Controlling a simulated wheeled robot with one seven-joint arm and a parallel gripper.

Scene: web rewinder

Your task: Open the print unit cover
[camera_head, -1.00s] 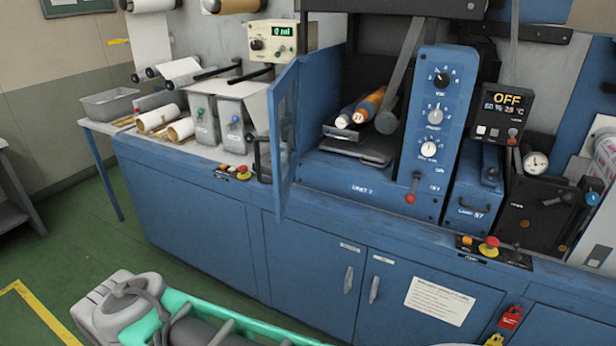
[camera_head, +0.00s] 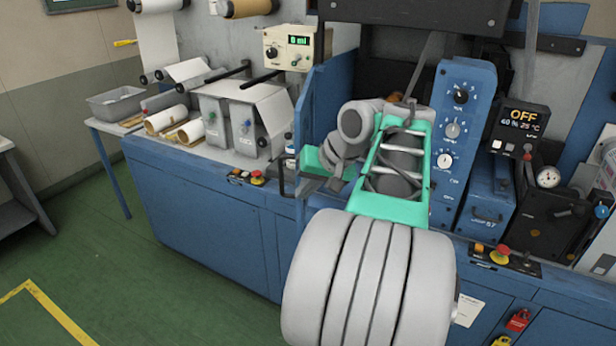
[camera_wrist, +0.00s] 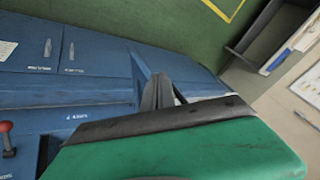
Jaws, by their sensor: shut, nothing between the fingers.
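In the wrist view my gripper's grey fingertips (camera_wrist: 163,92) sit beside a blue upright edge, probably the cover (camera_wrist: 141,78).
Left of the cover stand grey units (camera_head: 225,125) and a cream counter box (camera_head: 297,46). Buttons (camera_head: 500,255) line the right front edge. The green floor at left is free.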

